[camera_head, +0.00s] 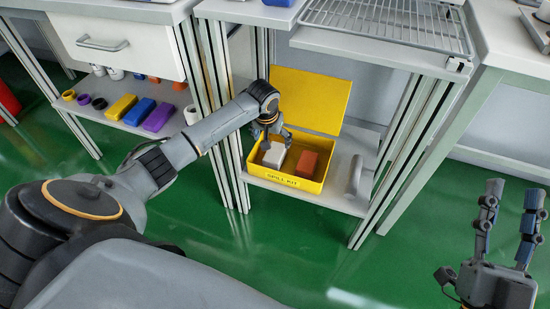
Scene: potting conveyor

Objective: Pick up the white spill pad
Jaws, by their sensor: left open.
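The white spill pad (274,155) is a pale block in the left part of the open yellow spill kit box (284,179). An orange-brown block (306,163) lies to its right in the same box. My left gripper (272,145) reaches into the box from above, with its fingers open at the upper side of the white pad. Whether the fingers touch the pad is hard to tell. My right gripper (508,227) is open and empty at the lower right, well away from the box.
The box's raised yellow lid (310,99) stands behind it. The box sits on a low shelf (343,192) between metal legs, beside a grey curved object (355,175). A wire rack (390,22) is above. Another shelf at left holds coloured blocks (140,111) and rings.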

